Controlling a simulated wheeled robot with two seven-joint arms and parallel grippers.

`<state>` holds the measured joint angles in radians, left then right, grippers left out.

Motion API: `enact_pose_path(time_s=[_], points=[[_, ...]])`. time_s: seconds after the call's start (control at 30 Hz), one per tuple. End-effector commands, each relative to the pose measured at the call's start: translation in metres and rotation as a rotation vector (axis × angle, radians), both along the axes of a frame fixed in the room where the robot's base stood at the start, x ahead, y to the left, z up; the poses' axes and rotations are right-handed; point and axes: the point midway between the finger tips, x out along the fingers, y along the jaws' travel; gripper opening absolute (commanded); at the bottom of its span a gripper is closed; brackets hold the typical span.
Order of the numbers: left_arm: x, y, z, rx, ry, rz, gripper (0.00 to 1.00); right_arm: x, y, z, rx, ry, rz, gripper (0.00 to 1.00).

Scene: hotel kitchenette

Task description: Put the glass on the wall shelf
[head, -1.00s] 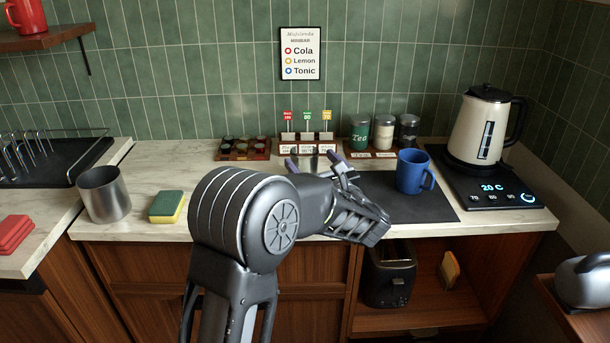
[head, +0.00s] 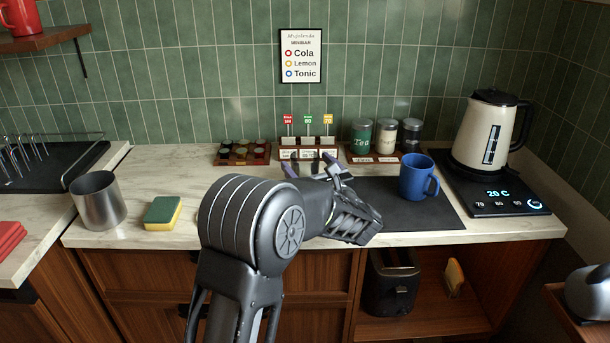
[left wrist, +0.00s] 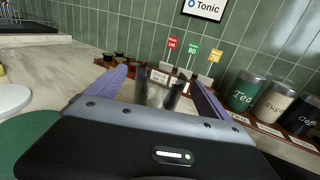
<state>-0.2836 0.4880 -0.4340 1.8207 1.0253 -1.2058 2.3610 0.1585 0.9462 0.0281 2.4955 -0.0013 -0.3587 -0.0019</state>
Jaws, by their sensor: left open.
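A see-through glass with dark-looking sides (left wrist: 160,91) stands on the counter in the left wrist view, between the two purple fingers. My left gripper (left wrist: 158,80) is open, with a finger to either side of the glass; I cannot tell whether either touches it. In the head view my left gripper (head: 314,170) reaches over the counter toward the labelled rack, and the glass is mostly hidden or too faint to make out. The wooden wall shelf (head: 40,42) is at the upper left, with a red mug (head: 20,14) on it. My right gripper is out of view.
A blue mug (head: 418,178) stands on the dark mat (head: 425,212), right of my gripper. Behind are a labelled rack (head: 308,150) and canisters (head: 386,135). A kettle (head: 488,130) is at right. A metal cup (head: 98,200) and sponge (head: 163,212) are at left.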

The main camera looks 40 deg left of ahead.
Motion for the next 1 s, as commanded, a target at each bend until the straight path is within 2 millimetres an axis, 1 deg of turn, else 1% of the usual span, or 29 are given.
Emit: enact_pose_path(time_s=[0.23, 0.33, 0.53, 0.6, 0.7, 1.0], points=[[0.0, 0.0, 0.0, 0.001, 0.001, -0.001, 0.92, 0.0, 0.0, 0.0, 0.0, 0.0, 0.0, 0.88], [0.003, 0.004, 0.001, 0.001, 0.0, 0.0, 0.92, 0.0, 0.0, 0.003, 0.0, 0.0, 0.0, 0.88], [0.017, 0.028, 0.005, 0.004, 0.002, 0.001, 0.92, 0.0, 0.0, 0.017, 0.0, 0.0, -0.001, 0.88], [0.022, 0.036, 0.003, 0.002, 0.002, 0.001, 0.92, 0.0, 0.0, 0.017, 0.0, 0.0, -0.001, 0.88], [0.026, 0.043, 0.002, 0.001, 0.002, -0.001, 0.92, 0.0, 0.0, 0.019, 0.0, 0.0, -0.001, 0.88], [0.027, 0.044, 0.001, 0.001, 0.001, -0.001, 0.92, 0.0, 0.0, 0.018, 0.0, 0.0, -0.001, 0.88]])
